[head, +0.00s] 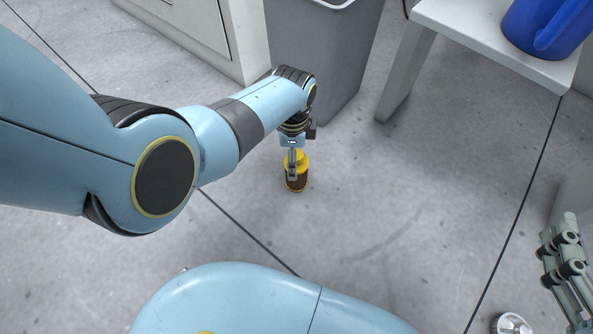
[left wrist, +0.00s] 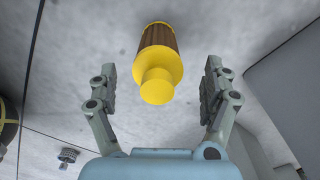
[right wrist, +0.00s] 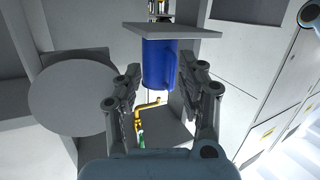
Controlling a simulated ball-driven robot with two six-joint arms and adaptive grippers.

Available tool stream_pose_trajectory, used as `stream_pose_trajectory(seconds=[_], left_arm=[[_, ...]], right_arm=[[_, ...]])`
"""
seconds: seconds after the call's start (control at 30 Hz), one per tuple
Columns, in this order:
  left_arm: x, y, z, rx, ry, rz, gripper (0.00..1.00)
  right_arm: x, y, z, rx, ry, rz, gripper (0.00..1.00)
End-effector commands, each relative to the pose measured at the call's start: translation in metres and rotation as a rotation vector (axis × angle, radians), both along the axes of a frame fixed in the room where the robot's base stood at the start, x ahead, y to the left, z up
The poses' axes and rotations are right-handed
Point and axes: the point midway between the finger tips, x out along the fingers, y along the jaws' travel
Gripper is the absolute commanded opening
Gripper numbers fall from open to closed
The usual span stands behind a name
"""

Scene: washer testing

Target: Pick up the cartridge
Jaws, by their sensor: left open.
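The cartridge (head: 297,172) is a yellow and brown cylinder with a narrower yellow knob on top. It stands on the grey floor in the head view, below the end of my left arm. In the left wrist view the cartridge (left wrist: 157,58) lies between and a little beyond the fingers. My left gripper (head: 292,165) is open around or just in front of it, and the left wrist view shows both fingers (left wrist: 158,80) apart from it. My right gripper (right wrist: 159,85) is open and empty, and it also shows at the right edge of the head view (head: 556,243).
A grey bin (head: 325,50) stands behind the cartridge. A white bench (head: 465,30) at the back right holds a blue container (head: 548,28). A small metal part (head: 511,324) lies on the floor at the lower right. Floor right of the cartridge is clear.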

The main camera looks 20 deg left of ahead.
Motion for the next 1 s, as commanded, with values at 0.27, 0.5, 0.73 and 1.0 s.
stream_pose_trajectory(seconds=[0.27,0.5,0.73,1.0], left_arm=[[-0.001,-0.002,-0.012,0.0,0.001,0.0,0.83],[-0.002,-0.004,-0.022,-0.001,0.002,0.0,0.83],[-0.002,-0.004,-0.033,0.0,0.002,0.0,0.83],[-0.002,-0.004,-0.043,0.0,0.001,0.0,0.83]], right_arm=[[0.032,0.006,0.058,0.0,-0.253,0.029,0.4],[0.047,0.013,0.113,-0.001,-0.489,0.058,0.4],[0.048,0.019,0.168,-0.001,-0.731,0.089,0.4],[0.035,0.026,0.219,-0.003,-0.973,0.124,0.4]])
